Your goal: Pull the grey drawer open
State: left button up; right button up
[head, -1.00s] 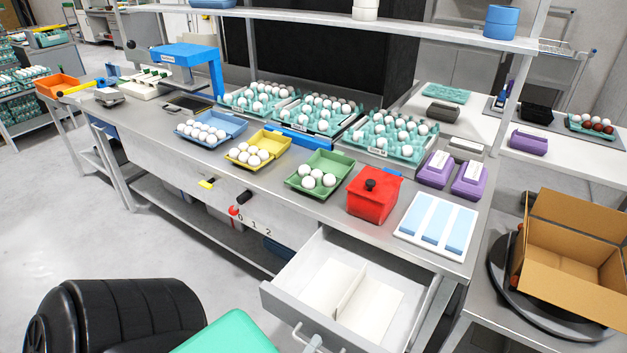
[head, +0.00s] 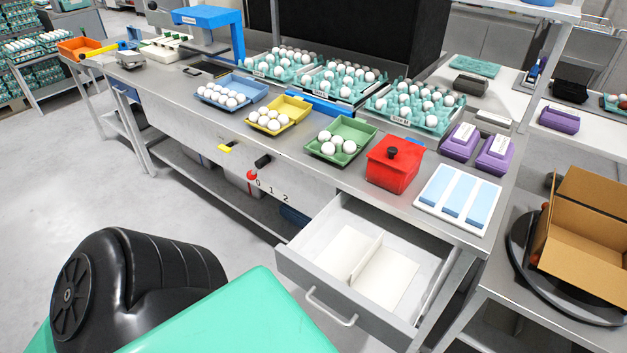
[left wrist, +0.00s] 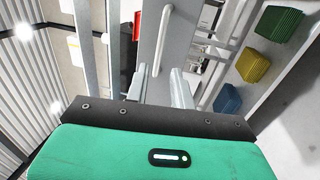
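The grey drawer (head: 300,267) stands pulled out from under the steel bench in the head view. Its inside is white, with a low divider and pale bottom panels. Its bar handle (head: 330,307) is in full view on the front, with no gripper on it there. In the left wrist view my left gripper (left wrist: 162,88) has its two fingers apart. A grey panel with a pale bar (left wrist: 160,42) shows just beyond the fingers, apparently the drawer front and handle. My left gripper's fingers are outside the head view. My right gripper is in neither view.
The bench top (head: 290,147) carries a red lidded box (head: 394,170), a green carton (head: 362,132) of eggs and a white board with blue strips (head: 430,203). A cardboard box (head: 580,255) stands at the right.

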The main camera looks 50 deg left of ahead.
pick_arm(q)
jog(key=v, duration=0.3)
jog(key=shift+s+d, duration=0.1)
jog(key=shift+s, duration=0.1)
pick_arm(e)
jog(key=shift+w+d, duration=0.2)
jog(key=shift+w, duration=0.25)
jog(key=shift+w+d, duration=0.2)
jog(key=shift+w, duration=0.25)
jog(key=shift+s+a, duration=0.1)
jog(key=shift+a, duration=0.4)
